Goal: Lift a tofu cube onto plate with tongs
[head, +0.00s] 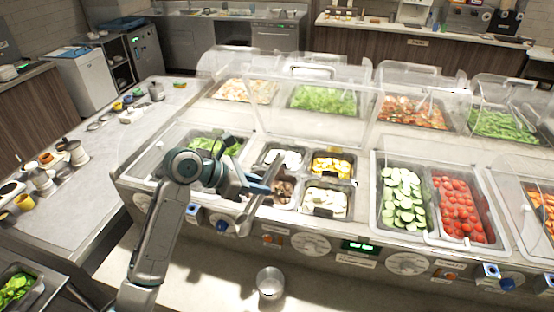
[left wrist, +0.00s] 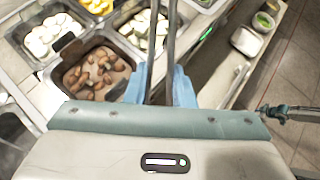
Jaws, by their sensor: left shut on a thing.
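My left gripper (head: 258,188) is shut on metal tongs (head: 271,172), held above the front edge of the small wells. In the left wrist view the blue fingers of my left gripper (left wrist: 164,88) close around the tongs (left wrist: 172,40), whose far tips run out of the frame. A well of pale pieces (head: 325,202), which may be the tofu, lies right of the tongs; it also seems to show in the left wrist view (left wrist: 148,25). A brown-filled well (left wrist: 95,78) is beside the tongs. I cannot make out a plate for certain.
Clear sneeze guards (head: 310,115) stand over the back wells. Wells of cucumber (head: 402,197) and tomatoes (head: 458,205) lie to the right. A metal cup (head: 269,283) stands in front, below the counter. A side counter (head: 95,165) with crockery is at left.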

